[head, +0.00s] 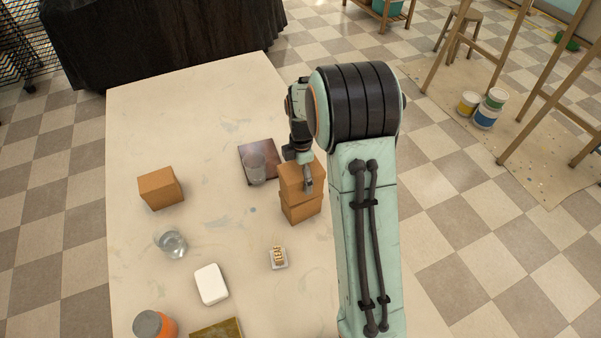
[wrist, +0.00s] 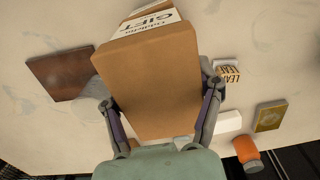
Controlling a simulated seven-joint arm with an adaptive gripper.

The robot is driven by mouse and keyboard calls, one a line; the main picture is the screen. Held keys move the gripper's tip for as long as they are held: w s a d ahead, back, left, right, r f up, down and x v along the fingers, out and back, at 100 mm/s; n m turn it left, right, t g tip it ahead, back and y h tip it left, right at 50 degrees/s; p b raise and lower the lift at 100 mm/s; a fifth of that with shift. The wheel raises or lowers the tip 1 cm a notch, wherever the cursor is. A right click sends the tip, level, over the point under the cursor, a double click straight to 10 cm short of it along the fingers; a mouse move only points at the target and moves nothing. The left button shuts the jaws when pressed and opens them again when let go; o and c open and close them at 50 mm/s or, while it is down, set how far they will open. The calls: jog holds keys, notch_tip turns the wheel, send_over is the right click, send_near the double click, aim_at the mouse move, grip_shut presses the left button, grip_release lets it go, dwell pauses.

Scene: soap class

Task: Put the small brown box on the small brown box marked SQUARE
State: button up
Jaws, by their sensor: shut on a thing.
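My gripper (head: 307,184) is shut on a small brown box (head: 293,174). In the wrist view the held box (wrist: 152,85) fills the space between the two fingers. In the head view it sits directly over another small brown box (head: 302,209), slightly offset; I cannot tell whether they touch. A third brown box (head: 160,189) stands apart at the left of the table. A white label reading GIFT (wrist: 152,24) shows at the far edge of the held box; I cannot tell which box bears it. No SQUARE marking is legible.
The far table area is clear.

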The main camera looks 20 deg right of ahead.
jog(key=shift+f, duration=0.2)
jog(key=o, duration=1.2)
